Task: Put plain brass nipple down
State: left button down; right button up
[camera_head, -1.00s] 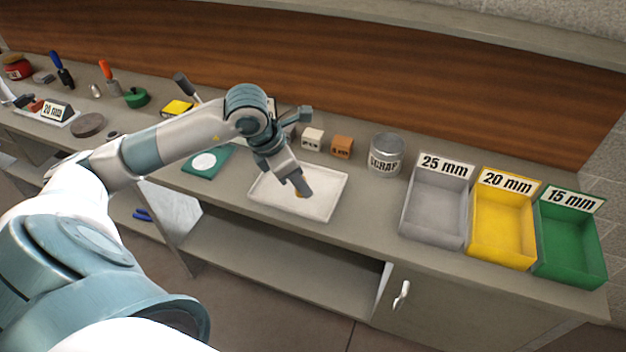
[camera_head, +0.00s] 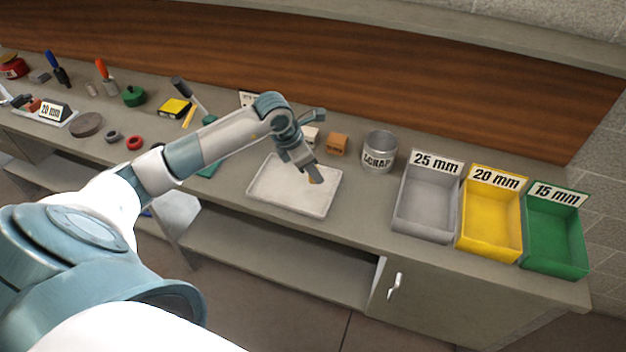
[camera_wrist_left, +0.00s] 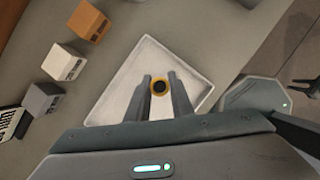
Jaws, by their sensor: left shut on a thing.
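The brass nipple (camera_wrist_left: 158,87) shows in the left wrist view as a small ring with a dark bore, end-on between my fingertips. My left gripper (camera_wrist_left: 160,84) is shut on it, one finger on each side. In the head view my left gripper (camera_head: 314,180) is over the white tray (camera_head: 272,199), towards its right side, and only a small orange-brown bit of the nipple (camera_head: 312,182) shows at the fingertips. The tray also lies behind the fingers in the left wrist view (camera_wrist_left: 128,80). I cannot tell whether the nipple touches the tray.
A scrap can (camera_head: 378,152) and an orange-brown block (camera_head: 338,144) stand behind the tray. Grey 25 mm (camera_head: 425,228), yellow 20 mm (camera_head: 490,240) and green 15 mm (camera_head: 555,262) bins stand to the right. Bare counter lies between tray and bins.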

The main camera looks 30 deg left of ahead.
aim_at(313, 181)
pick_arm(q)
jog(key=shift+f+p, duration=1.05)
jog(key=shift+f, duration=0.95)
jog(key=shift+f, duration=0.1)
jog(key=shift+f, duration=0.1)
jog(key=c, duration=1.6)
grip_release()
jog(key=shift+o, duration=0.2)
jog(key=shift+r, duration=0.2)
jog(key=shift+r, duration=0.1)
